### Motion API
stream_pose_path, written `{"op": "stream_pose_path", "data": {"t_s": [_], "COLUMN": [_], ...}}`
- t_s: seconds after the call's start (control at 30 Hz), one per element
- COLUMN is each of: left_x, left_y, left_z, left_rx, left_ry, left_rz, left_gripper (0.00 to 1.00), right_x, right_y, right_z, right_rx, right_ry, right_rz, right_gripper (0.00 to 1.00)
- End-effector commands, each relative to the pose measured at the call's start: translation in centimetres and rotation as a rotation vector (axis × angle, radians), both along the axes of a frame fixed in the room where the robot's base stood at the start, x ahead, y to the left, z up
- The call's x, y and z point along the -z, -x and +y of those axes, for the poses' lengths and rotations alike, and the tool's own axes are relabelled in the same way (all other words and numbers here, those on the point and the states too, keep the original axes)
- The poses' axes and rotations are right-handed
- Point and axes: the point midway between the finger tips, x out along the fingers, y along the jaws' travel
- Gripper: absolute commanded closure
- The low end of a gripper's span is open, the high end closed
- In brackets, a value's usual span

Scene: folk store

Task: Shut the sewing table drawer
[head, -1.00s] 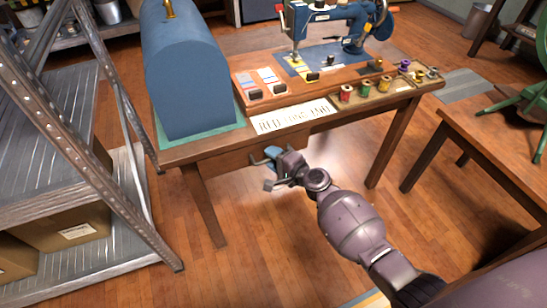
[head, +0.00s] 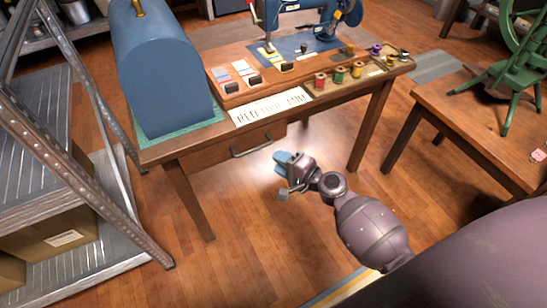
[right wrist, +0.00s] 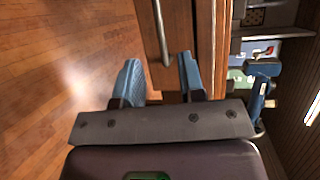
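The sewing table (head: 185,152) carries a brown wooden drawer front (head: 222,153) under its top, with a curved metal handle (head: 252,147). The drawer front looks close under the table edge; I cannot tell whether it is fully flush. My right gripper (head: 281,173) is open and empty, to the right of and below the handle, apart from it. In the right wrist view, the blue fingers of the right gripper (right wrist: 160,75) are spread, and the handle (right wrist: 163,35) lies ahead between their lines. My left gripper is out of view.
On the table are a blue domed case (head: 165,70), a blue sewing machine (head: 322,25), thread spools (head: 340,74) and a paper sign (head: 270,106). A metal shelf (head: 90,135) stands left, another table (head: 455,120) right. The floor (head: 300,235) below is clear.

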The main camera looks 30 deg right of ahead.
Motion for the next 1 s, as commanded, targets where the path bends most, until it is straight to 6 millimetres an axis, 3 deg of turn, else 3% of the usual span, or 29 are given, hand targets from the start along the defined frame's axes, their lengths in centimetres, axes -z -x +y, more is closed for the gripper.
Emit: {"op": "stream_pose_path", "data": {"t_s": [0.33, 0.57, 0.8, 1.0], "left_x": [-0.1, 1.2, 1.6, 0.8], "left_y": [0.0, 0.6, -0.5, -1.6], "left_z": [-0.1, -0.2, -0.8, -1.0], "left_rx": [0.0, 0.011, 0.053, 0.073], "left_ry": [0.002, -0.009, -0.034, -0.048], "left_rz": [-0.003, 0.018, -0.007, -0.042], "left_gripper": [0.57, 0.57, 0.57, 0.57], "right_x": [-0.1, 1.3, 0.9, -0.6], "right_y": [0.3, 1.1, 2.8, 3.2], "right_z": [-0.1, -1.7, -4.9, -5.8], "right_rx": [0.0, 0.103, 0.32, 0.39], "right_ry": [0.0, 0.022, 0.041, 0.032], "right_rz": [0.0, -0.009, -0.119, -0.19], "right_gripper": [0.65, 1.0, 1.0, 1.0]}}
